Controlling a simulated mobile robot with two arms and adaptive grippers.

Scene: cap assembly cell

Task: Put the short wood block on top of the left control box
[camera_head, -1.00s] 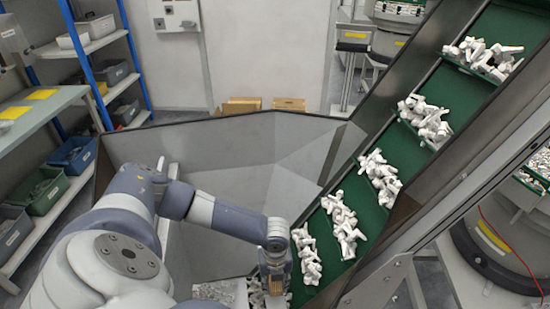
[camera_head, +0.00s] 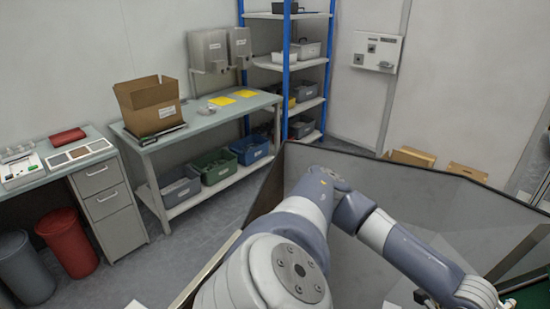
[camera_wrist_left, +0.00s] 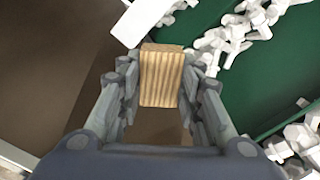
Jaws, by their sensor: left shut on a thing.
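The short wood block (camera_wrist_left: 162,80) is light, striped wood. In the left wrist view it sits between the fingers of my left gripper (camera_wrist_left: 163,66), which is shut on it. The block is hidden in the head view, where my left arm reaches to the lower right corner. Two grey box-shaped units with labels stand side by side above the back of the bench in the head view. The left one, which I take as the left control box (camera_head: 208,50), is left of its twin (camera_head: 239,46). The left gripper is far from both. My right gripper is not in view.
The green workbench (camera_head: 205,128) holds a cardboard box (camera_head: 148,104) and yellow sheets. A blue-posted shelf (camera_head: 285,70) stands to its right. A dark-rimmed grey hopper (camera_head: 350,165) surrounds my left arm. White parts on a green conveyor (camera_wrist_left: 265,75) lie below the gripper.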

